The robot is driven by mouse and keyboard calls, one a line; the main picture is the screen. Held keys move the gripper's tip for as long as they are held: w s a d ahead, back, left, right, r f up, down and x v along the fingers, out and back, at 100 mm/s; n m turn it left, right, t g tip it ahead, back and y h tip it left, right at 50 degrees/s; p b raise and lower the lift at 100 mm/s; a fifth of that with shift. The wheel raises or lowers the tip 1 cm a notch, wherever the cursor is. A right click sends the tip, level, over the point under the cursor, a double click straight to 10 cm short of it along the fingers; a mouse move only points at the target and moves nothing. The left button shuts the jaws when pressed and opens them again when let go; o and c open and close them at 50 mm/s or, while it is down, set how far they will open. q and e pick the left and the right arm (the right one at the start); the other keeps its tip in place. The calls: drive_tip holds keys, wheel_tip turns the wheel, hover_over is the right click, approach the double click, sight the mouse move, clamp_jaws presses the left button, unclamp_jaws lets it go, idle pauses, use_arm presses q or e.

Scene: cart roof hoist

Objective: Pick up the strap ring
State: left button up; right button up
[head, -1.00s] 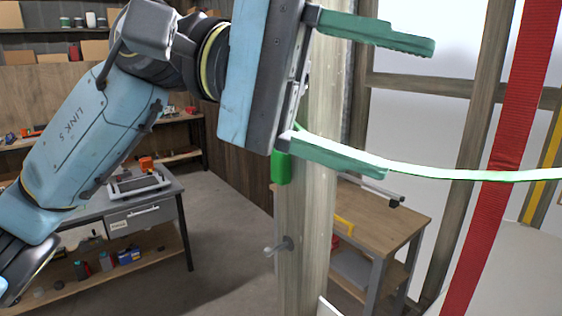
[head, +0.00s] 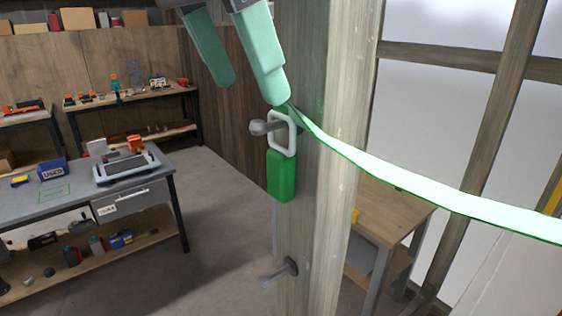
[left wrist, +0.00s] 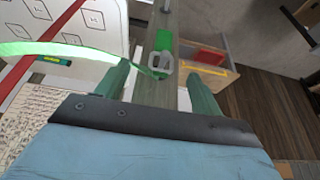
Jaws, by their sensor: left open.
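The strap ring (head: 282,133) is a pale grey metal loop hanging on a peg (head: 262,127) on the wooden post (head: 312,200). A green tab (head: 281,176) hangs below it, and a green strap (head: 420,187) runs from it to the right. My left gripper (head: 250,92) is open with green fingers, just above the ring in the head view; nothing is between its fingers. In the left wrist view the ring (left wrist: 161,64) appears between and beyond the two fingertips of my left gripper (left wrist: 157,75). My right gripper is not in view.
A second peg (head: 280,271) sticks out lower on the post. A grey workbench (head: 80,190) with a toolbox stands at left, and a small wooden table (head: 392,215) stands behind the post. Open floor lies between the workbench and post.

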sight(269, 122)
use_arm(q)
drive_tip(key=x, duration=0.3)
drive_tip(key=shift+w, duration=0.35)
drive_tip(key=shift+p+x, duration=0.4)
drive_tip(key=shift+x, duration=0.55)
drive_tip(key=x, duration=0.2)
drive_tip(key=p+x, duration=0.1)
drive_tip(key=shift+w+d+f, duration=0.2)
drive_tip(key=shift+w+f, duration=0.05)
drive_tip(key=shift+w, duration=0.05)
drive_tip(key=shift+d+f, duration=0.1)
drive_tip(key=shift+f, duration=0.15)
drive_tip(key=shift+c, duration=0.4)
drive_tip(key=c, duration=0.9)
drive_tip(key=shift+c, duration=0.6)
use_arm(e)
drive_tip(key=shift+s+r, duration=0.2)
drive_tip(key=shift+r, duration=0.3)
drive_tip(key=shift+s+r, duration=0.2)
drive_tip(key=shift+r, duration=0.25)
